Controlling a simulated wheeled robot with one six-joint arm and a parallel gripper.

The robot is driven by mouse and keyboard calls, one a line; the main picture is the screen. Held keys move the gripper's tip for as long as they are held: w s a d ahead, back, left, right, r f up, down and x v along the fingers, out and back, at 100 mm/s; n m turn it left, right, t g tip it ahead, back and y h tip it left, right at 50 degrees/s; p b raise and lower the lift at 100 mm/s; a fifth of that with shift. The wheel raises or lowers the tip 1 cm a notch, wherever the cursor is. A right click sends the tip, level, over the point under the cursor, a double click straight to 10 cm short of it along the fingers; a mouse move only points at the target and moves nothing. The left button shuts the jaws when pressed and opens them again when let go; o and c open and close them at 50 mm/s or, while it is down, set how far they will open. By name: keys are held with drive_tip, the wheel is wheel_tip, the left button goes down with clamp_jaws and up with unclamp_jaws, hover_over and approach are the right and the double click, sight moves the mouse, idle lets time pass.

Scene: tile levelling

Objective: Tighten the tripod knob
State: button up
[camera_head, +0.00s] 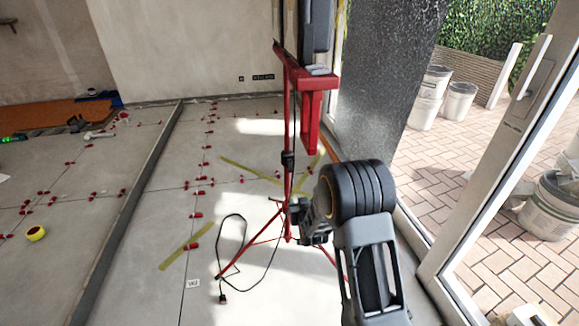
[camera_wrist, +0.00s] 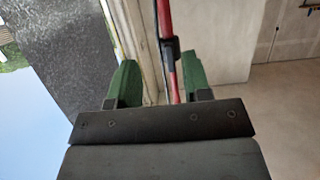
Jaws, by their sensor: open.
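The red tripod (camera_head: 287,190) stands upright on the tiled floor, its thin legs spread, in the middle of the head view. A black collar (camera_head: 288,161) sits partway up its pole; a knob on it is too small to make out. In the wrist view the red pole (camera_wrist: 165,17) and its black collar (camera_wrist: 171,49) show beyond and between the green fingers. My gripper (camera_wrist: 157,74) is open, with the pole nearer the right finger. Nothing is visibly held. In the head view my arm hides part of the tripod's lower right side.
A black cable (camera_head: 243,250) loops on the floor by the tripod's left leg. Red levelling clips (camera_head: 196,215) and yellow tape (camera_head: 187,246) lie on the tiles. A glass door frame (camera_head: 510,150) stands at right, with buckets (camera_head: 459,101) outside.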

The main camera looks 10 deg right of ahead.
sight(290, 166)
wheel_tip(290, 166, up, 5)
drive_tip(key=w+t, duration=0.2)
drive_tip(key=t, duration=0.1)
drive_tip(key=w, duration=0.4)
drive_tip(key=w+b, duration=0.1)
drive_tip(key=w, duration=0.3)
drive_tip(key=w+b, duration=0.1)
drive_tip(key=w, duration=0.4)
drive_tip(key=shift+a+r, duration=0.15)
drive_tip(key=shift+r, duration=0.1)
clamp_jaws()
